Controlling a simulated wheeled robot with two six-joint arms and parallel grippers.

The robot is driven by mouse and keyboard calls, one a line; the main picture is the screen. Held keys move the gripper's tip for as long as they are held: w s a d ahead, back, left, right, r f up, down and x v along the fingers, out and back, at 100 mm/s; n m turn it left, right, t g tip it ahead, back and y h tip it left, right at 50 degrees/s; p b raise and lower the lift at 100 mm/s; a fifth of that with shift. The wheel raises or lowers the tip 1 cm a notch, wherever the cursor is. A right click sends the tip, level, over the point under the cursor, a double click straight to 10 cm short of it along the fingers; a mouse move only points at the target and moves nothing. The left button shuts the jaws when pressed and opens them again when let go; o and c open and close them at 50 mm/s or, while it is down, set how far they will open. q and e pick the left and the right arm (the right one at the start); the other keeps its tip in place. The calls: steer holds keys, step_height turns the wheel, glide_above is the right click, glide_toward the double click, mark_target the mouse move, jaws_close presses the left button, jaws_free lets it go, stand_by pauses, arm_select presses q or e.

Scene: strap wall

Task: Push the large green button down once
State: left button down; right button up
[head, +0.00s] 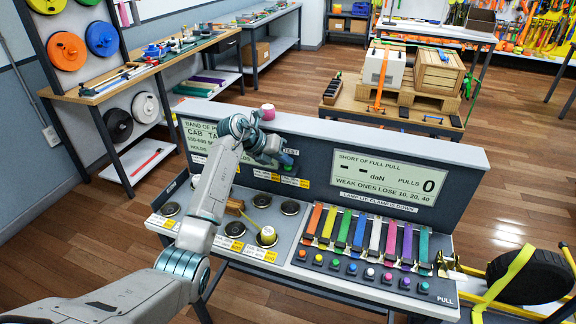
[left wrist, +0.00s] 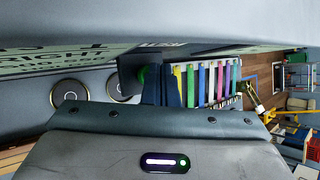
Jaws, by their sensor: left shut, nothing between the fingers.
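The green button (head: 289,159) is on the front of the upright panel, just below the TEST label. It is partly hidden behind my left gripper. My left gripper (head: 279,157) is shut and empty, with its tips close in front of the button. I cannot tell whether they touch it. In the left wrist view a bit of green (left wrist: 149,75) shows beside the dark fingers (left wrist: 168,88). My right gripper is not in view.
Colored straps (head: 360,232) and a row of small buttons (head: 370,272) lie on the bench to the right. A pink roll (head: 268,112) stands on the panel's top ledge.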

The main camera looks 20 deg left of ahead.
mark_target(285, 168)
arm_select(q)
steer(key=shift+r+p, duration=0.3)
steer(key=shift+r, duration=0.35)
step_height(285, 168, up, 5)
steer(key=p, duration=0.3)
stand_by(0.4)
stand_by(0.3)
